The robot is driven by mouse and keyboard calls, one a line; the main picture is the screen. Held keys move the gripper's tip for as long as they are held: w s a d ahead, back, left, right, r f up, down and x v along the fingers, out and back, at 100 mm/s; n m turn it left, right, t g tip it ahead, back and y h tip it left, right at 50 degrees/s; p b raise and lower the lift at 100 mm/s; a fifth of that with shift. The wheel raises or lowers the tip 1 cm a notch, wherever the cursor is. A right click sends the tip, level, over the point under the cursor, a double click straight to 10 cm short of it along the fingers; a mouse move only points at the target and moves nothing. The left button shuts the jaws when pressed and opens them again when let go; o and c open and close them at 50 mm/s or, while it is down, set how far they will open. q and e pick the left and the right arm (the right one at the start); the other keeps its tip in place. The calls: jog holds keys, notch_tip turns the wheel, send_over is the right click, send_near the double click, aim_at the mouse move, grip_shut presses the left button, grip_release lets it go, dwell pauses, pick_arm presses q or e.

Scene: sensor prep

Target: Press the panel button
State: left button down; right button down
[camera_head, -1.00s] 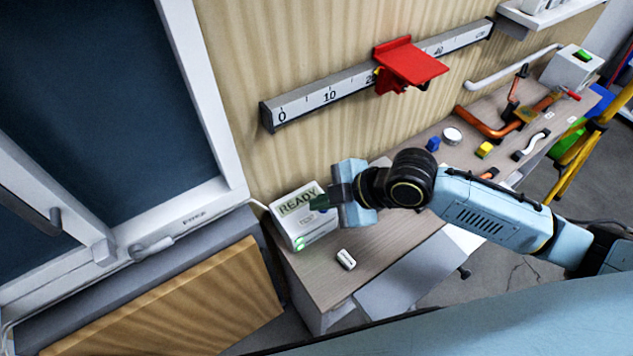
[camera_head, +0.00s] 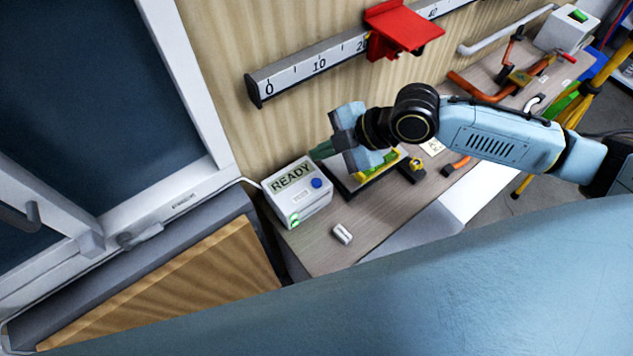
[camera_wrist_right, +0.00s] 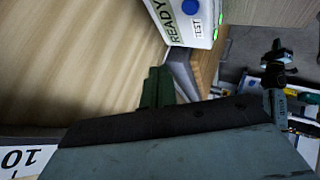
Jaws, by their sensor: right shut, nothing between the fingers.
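The white panel box (camera_head: 297,206) stands on the left end of the workbench, with a READY display and a green light on its front. Its round blue button (camera_head: 316,183) is uncovered in the head view. The box (camera_wrist_right: 180,30) and blue button (camera_wrist_right: 190,6) also show at the top of the right wrist view, the button partly near the edge. My right gripper (camera_head: 322,151) is shut and empty, with green fingertips above and behind the box, apart from the button. The fingers (camera_wrist_right: 157,88) also show in the wrist view. My left gripper is not in view.
A small white object (camera_head: 342,233) lies in front of the box. A black-and-yellow fixture (camera_head: 366,177) sits right of it under my gripper. A ruler rail (camera_head: 310,66) with a red bracket (camera_head: 403,25) is on the wall. Clamps and tools lie farther right.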

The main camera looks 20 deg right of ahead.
aim_at(317, 183)
notch_tip(317, 183, down, 7)
jog(key=b, duration=0.5)
jog(key=shift+r, duration=0.1)
jog(key=shift+f+b, duration=0.35)
jog(key=shift+b, duration=0.05)
dwell(1.3)
jog(key=shift+f, duration=0.4)
jog(key=shift+f+b, duration=0.35)
jog(key=shift+f, duration=0.05)
dwell(0.6)
jog(key=shift+r, duration=0.15)
jog(key=shift+r+p, duration=0.7)
jog(key=shift+p, duration=0.15)
jog(key=shift+r, duration=0.1)
